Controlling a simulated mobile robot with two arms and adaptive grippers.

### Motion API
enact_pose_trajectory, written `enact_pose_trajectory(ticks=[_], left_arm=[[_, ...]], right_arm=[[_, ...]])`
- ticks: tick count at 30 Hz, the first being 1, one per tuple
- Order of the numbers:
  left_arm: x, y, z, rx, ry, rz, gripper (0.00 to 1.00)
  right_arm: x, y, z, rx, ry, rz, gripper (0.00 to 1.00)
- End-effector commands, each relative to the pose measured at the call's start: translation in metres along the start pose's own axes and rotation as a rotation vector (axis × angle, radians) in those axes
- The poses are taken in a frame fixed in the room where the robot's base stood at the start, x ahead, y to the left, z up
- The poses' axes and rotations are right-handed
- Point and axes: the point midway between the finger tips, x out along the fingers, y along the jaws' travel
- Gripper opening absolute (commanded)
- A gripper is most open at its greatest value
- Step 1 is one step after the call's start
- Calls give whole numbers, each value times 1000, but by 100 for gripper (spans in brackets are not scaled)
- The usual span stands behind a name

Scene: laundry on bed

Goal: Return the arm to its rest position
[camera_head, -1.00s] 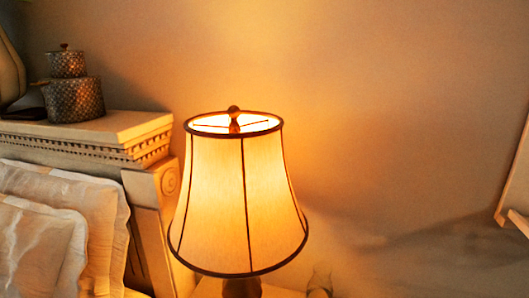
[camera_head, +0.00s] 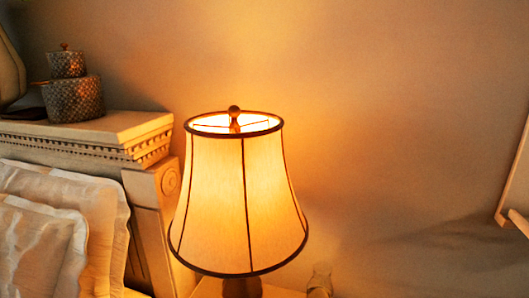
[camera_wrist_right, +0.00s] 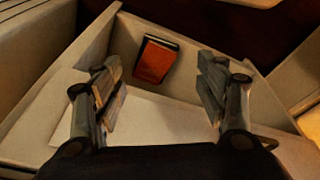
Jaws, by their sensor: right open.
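My right gripper (camera_wrist_right: 160,92) shows in the right wrist view, with its two fingers wide apart and nothing between them. It is above a pale, open drawer or box-like space (camera_wrist_right: 165,120). A small red-orange item with a dark edge (camera_wrist_right: 153,61) lies inside it, beyond the fingertips and apart from them. Neither arm shows in the head view, and my left gripper is in no view.
In the head view a lit lamp (camera_head: 240,200) stands beside the carved headboard (camera_head: 90,138). Pillows (camera_head: 60,235) lean against the headboard at left. Two woven lidded pots (camera_head: 75,98) sit on its top. A framed edge (camera_head: 515,180) is at far right.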

Motion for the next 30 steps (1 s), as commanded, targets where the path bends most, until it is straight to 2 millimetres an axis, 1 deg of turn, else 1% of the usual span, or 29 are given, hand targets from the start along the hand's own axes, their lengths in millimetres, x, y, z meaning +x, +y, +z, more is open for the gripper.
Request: enact_pose_trajectory(ticks=[1,3,5,6,8,9,11,12,15,18,21,23,30], left_arm=[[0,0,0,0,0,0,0],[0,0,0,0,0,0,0],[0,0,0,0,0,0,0],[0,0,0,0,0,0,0],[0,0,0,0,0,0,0],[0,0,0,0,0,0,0],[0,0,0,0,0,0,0],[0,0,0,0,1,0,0],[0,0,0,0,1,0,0],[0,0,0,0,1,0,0],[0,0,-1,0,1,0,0],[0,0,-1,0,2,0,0],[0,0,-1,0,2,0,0]], right_arm=[[21,-1,16,-2,-18,-1,66],[46,-2,37,-5,-33,-3,66],[66,-3,56,-8,-44,-4,66],[78,-4,70,-10,-52,-5,66],[94,-5,92,-13,-65,-6,66],[104,-5,106,-15,-73,-7,66],[116,-6,129,-18,-83,-8,66],[122,-6,143,-19,-91,-8,66],[134,-6,175,-23,-105,-9,66],[139,-6,198,-26,-114,-10,66],[142,-6,211,-28,-118,-10,66],[142,-6,216,-29,-121,-11,66],[142,-6,216,-29,-120,-11,66]])
